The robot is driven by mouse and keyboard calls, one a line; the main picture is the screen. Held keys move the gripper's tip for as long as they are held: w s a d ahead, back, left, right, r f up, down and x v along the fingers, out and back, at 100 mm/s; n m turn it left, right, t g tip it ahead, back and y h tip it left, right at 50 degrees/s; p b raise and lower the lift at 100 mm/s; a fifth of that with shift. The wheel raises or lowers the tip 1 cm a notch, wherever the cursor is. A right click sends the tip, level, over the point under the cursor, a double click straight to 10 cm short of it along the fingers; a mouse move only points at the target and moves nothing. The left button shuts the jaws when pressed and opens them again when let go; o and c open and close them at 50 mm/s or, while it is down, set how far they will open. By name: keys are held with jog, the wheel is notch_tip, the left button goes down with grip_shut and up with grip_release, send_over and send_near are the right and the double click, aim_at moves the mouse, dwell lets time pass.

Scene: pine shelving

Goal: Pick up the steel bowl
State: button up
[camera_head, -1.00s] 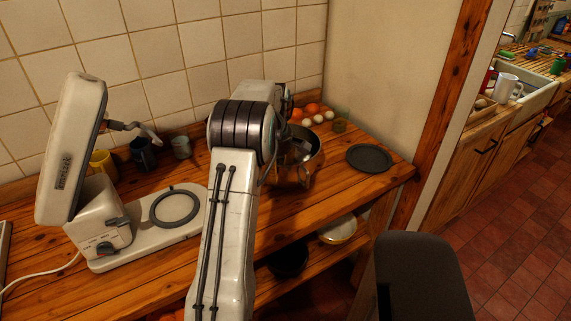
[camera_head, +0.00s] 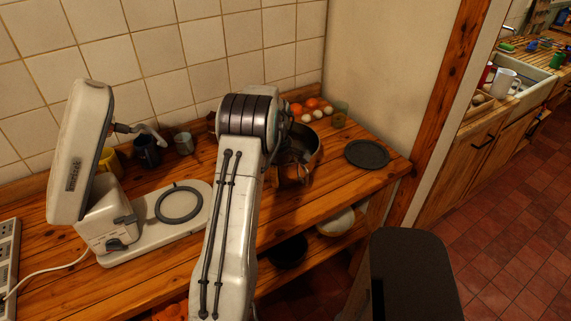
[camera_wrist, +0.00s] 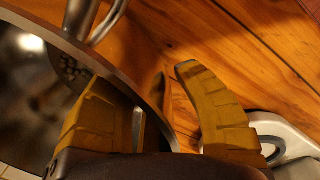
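The steel bowl (camera_head: 312,147) stands on the wooden counter in the head view, partly hidden behind my arm. In the wrist view, the bowl (camera_wrist: 32,105) fills the left side, with its shiny inside and curved rim showing. A bent steel handle sticks out near the top. My gripper (camera_wrist: 143,80) is open in the wrist view. Its left finger is over the bowl's inside and its right finger is outside, with the rim running between them. I see a gap between the right finger and the rim.
A white stand mixer (camera_head: 100,180) stands left of my arm. A dark round plate (camera_head: 367,154) lies right of the bowl. Eggs and orange items (camera_head: 312,108) sit behind it, beside a glass (camera_head: 340,117). Cups (camera_head: 146,151) stand near the tiled wall.

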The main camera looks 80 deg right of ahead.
grip_shut()
jog(key=shift+d+r, duration=0.1)
jog(key=shift+r, duration=0.05)
jog(key=shift+r+b, duration=0.1)
jog(key=shift+b, duration=0.3)
